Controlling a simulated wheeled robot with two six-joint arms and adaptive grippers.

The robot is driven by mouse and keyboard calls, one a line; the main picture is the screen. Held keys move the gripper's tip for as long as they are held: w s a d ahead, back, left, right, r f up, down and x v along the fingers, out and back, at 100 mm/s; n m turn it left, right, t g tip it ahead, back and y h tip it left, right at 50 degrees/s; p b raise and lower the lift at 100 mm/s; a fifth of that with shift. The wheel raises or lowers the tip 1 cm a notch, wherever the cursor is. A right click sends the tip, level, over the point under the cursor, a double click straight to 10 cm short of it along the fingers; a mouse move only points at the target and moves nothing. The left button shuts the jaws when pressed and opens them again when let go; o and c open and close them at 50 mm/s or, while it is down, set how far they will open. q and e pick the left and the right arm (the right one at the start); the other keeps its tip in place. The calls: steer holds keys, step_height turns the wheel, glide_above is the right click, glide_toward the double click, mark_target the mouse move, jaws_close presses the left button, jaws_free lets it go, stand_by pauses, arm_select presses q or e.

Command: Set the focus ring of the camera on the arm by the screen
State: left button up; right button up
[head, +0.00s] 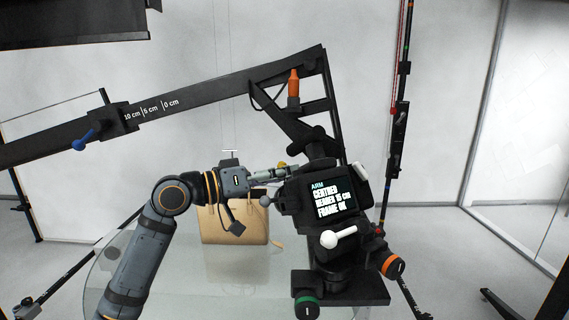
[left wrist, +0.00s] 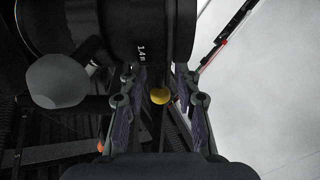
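The camera (head: 296,200) hangs on the black arm (head: 215,92), behind the screen (head: 334,199). The screen reads ARM, CENTRED, NEARER 15 cm, FRAME OK. In the left wrist view the black lens barrel with its focus ring (left wrist: 165,30) fills the top and shows a "1.4 m" mark. My left gripper (head: 280,172) is at the left side of the camera. In the left wrist view its fingers (left wrist: 158,82) are apart, just below the barrel; contact cannot be told. A yellow knob (left wrist: 160,96) shows between the fingers. My right gripper is out of view.
A grey round knob (left wrist: 57,80) sticks out left of the fingers. A tan handbag (head: 235,222) stands on the glass turntable (head: 190,275) behind my left arm. A white handle (head: 338,237) and orange (head: 393,266) and green (head: 306,308) knobs sit below the screen. The arm's scale reads 10, 5, 0 cm.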

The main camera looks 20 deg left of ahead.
arm_select(q)
steer(key=shift+w+d, duration=0.2)
steer(key=shift+s, duration=0.1)
steer(key=shift+c, duration=0.9)
jaws_close()
